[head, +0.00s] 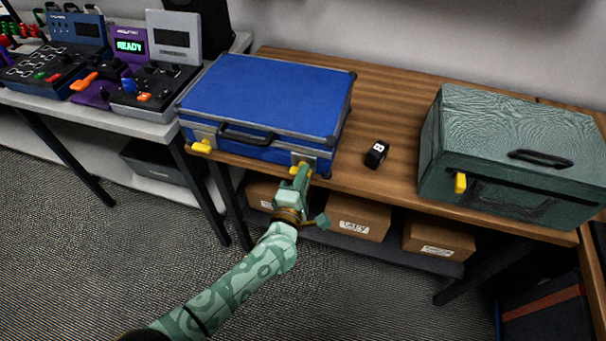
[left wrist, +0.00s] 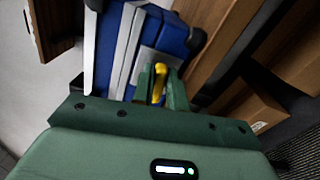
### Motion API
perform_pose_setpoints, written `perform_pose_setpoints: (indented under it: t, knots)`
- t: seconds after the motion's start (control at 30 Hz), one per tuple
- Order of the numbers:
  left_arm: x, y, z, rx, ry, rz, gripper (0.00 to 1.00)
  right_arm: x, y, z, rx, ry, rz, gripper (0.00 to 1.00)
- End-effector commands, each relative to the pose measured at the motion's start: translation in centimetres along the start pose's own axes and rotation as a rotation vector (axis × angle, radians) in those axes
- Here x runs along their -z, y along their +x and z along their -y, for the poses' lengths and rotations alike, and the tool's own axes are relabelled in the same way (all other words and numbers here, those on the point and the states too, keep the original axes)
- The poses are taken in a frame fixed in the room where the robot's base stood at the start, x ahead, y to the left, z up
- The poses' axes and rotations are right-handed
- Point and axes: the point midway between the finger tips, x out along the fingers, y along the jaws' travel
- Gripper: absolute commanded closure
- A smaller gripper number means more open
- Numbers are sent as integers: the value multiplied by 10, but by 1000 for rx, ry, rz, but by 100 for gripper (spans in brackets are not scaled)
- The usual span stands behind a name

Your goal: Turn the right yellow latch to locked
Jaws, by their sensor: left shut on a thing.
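A blue case (head: 262,98) with grey edges and a black handle lies closed on the wooden table. Its right yellow latch (head: 301,166) is on the front face near the right corner, partly hidden by my gripper. Its left yellow latch (head: 202,147) lies roughly level on the left front. My left gripper (head: 300,175) reaches up from below and is shut on the right yellow latch. In the left wrist view the yellow latch (left wrist: 159,82) shows between the two green fingers (left wrist: 159,95), in front of the blue case (left wrist: 172,38). My right gripper is not in view.
A dark green case (head: 515,150) with a yellow latch (head: 460,183) stands on the right of the table (head: 385,190). A small black block (head: 376,154) lies between the cases. Cardboard boxes (head: 358,217) sit on the shelf below. A bench with control devices (head: 155,90) is at left.

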Motion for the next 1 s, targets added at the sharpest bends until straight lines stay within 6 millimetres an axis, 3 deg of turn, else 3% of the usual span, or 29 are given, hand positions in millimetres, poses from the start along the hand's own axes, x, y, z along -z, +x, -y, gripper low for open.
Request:
perform_pose_setpoints:
  t: [0.33,0.87,0.9,0.97,1.0]
  knots:
    - [-1,-1,4,5,141,3,100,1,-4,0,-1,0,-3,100]
    - [-1,-1,5,6,168,3,100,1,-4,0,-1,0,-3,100]
    - [-1,-1,5,6,168,3,83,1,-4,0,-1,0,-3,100]
    - [-1,-1,5,6,168,3,66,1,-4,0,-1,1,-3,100]
    - [0,-1,5,5,167,3,64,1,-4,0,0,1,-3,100]
